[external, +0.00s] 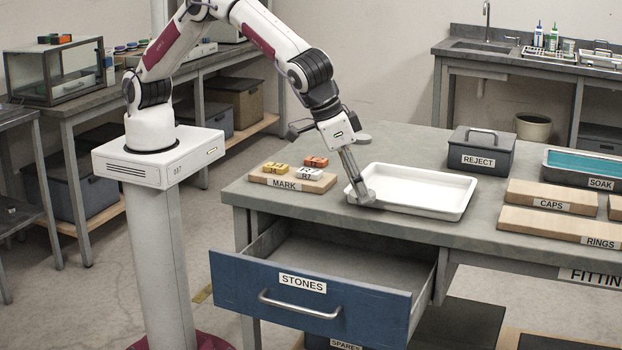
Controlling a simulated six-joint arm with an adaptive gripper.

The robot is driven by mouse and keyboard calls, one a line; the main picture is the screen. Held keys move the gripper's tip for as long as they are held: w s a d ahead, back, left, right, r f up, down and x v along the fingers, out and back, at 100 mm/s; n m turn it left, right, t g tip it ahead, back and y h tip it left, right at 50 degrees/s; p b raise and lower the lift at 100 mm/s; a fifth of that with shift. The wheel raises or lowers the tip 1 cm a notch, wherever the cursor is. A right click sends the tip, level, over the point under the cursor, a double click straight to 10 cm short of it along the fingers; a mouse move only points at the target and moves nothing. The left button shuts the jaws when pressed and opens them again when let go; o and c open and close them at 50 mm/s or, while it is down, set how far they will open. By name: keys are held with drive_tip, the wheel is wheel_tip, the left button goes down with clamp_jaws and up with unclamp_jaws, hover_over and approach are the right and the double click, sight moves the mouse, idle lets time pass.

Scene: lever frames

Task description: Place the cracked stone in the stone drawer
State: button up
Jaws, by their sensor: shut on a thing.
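My gripper (362,195) points down at the left edge of the white tray (462,205) on the workbench. It is shut on a small grey thing that is mostly hidden by the fingers. I cannot make out a crack on it, and no other stone shows. The blue-fronted drawer labelled STONES (310,299) is pulled open below the bench's front edge, in front of and below my gripper. The part of its inside that I can see is bare.
A wooden MARK board (318,186) with several small tagged blocks lies left of the tray. A lidded grey REJECT box (481,151), a SOAK tray (548,165) and CAPS (512,193) and RINGS (512,222) boards are to the right.

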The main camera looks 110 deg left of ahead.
drive_tip(key=w+d+f+m+h, duration=0.2)
drive_tip(key=d+f+m, duration=0.4)
drive_tip(key=f, duration=0.5)
drive_tip(key=shift+w+d+t, duration=0.3)
drive_tip(key=shift+w+d, duration=0.55)
drive_tip(key=shift+d, duration=0.25)
drive_tip(key=shift+f, duration=3.1)
drive_tip(key=shift+f, duration=0.1)
drive_tip(key=shift+f, duration=1.75)
drive_tip(key=shift+f, duration=0.2)
